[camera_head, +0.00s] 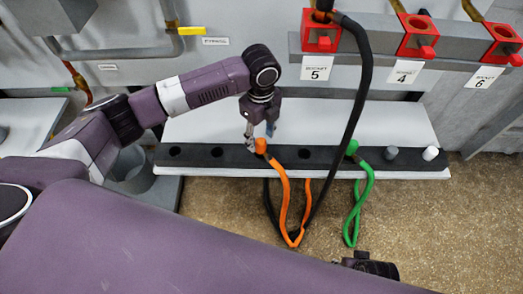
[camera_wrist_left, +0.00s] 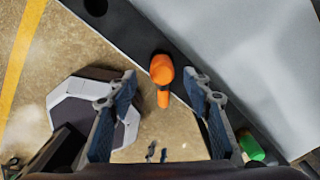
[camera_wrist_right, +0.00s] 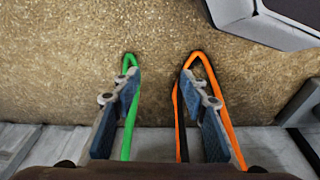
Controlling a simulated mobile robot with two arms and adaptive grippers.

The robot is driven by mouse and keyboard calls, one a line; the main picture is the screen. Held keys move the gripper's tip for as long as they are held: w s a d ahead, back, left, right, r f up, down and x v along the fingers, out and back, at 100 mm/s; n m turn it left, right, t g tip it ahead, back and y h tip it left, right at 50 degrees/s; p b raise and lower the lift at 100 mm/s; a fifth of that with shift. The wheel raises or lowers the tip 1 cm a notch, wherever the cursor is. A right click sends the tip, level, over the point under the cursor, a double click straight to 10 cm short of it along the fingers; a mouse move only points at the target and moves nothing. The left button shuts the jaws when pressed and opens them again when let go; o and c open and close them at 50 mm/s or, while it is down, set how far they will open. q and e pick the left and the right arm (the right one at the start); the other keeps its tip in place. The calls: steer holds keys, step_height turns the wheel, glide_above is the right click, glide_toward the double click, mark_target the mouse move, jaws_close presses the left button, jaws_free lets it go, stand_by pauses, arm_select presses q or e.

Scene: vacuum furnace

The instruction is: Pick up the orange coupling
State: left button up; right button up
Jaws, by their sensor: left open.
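The orange coupling (camera_head: 260,146) stands upright in a hole of the dark rack (camera_head: 205,158), with an orange hose (camera_head: 285,200) hanging from it in a loop. My left gripper (camera_head: 258,134) is open right at the coupling and points down. In the left wrist view the orange coupling (camera_wrist_left: 161,68) shows between the two spread fingers (camera_wrist_left: 160,84), slightly beyond their tips, with a gap on each side. My right gripper (camera_wrist_right: 163,85) is open and empty in its wrist view, over the floor and the hanging hoses; its fingers are not clear in the head view.
A green coupling (camera_head: 352,147), a grey one (camera_head: 391,153) and a white one (camera_head: 430,153) stand farther right in the rack. A thick black hose (camera_head: 357,90) hangs from red socket 5 (camera_head: 320,33), right of my left gripper. Red sockets 4 (camera_head: 417,37) and 6 (camera_head: 503,45) are beside it.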

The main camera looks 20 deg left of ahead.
mark_target(261, 141)
arm_select(q)
step_height(261, 141, down, 5)
steer(key=shift+w+r+b, duration=0.1)
steer(key=shift+b, duration=0.65)
steer(key=shift+f, duration=0.4)
arm_select(e)
steer(key=r, duration=0.4)
steer(key=w+r, duration=0.1)
steer(key=r, duration=0.1)
arm_select(q)
steer(key=shift+c, duration=0.5)
jaws_close()
arm_select(e)
steer(key=shift+f, duration=0.1)
